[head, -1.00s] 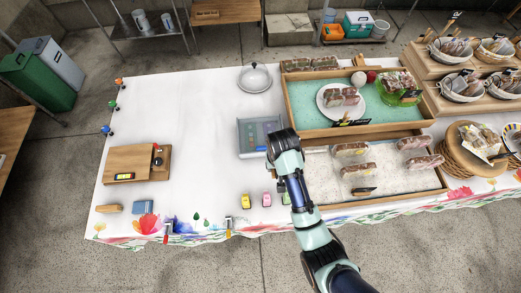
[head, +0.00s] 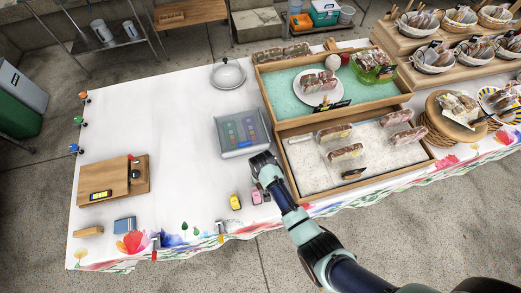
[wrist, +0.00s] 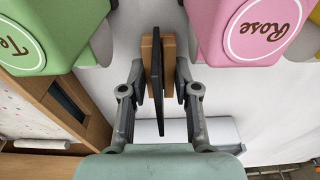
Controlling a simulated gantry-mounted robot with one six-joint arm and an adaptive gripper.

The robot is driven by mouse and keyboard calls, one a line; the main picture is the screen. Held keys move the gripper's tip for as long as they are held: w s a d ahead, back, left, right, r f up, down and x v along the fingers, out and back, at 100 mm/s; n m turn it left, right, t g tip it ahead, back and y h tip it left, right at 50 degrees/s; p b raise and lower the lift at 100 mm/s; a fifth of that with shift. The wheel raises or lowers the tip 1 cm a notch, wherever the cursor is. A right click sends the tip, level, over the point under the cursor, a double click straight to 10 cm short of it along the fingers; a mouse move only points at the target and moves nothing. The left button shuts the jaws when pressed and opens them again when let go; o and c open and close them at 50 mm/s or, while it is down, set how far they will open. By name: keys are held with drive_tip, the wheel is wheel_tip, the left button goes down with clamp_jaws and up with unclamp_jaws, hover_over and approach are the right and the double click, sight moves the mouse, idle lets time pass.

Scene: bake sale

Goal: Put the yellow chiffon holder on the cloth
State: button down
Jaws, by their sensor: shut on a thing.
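My gripper (wrist: 162,80) is shut on a thin dark card holder (wrist: 154,70) with a wooden block (wrist: 168,55). The dark plate stands edge-on in the wrist view, so no lettering on it can be read. In the head view my gripper (head: 262,168) is at the left edge of the front tray and hides the held piece. The white cloth (head: 165,110) with a flowered border covers the table. I cannot tell whether the holder touches it.
A yellow item (head: 235,202) and a pink item labelled Rose (head: 256,197) stand left of my gripper; a green item (wrist: 45,30) is close by. The wooden tray (head: 283,172) and a grey device (head: 228,148) flank it. The cloth's middle left is clear.

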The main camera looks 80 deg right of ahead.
drive_tip(key=shift+f, duration=0.35)
drive_tip(key=shift+f, duration=0.2)
drive_tip(key=c, duration=0.8)
unclamp_jaws()
drive_tip(key=shift+c, duration=0.2)
drive_tip(key=shift+r, duration=0.1)
drive_tip(key=r+p, duration=0.1)
drive_tip(key=r, duration=0.3)
drive_tip(key=a+r+p, duration=0.1)
drive_tip(key=r, duration=0.3)
drive_tip(key=r+p, duration=0.1)
drive_tip(key=r, duration=0.3)
drive_tip(key=shift+s+a+r+p, duration=0.1)
drive_tip(key=shift+s+a+p, duration=0.05)
drive_tip(key=shift+s+p, duration=0.25)
drive_tip(key=shift+w, duration=0.1)
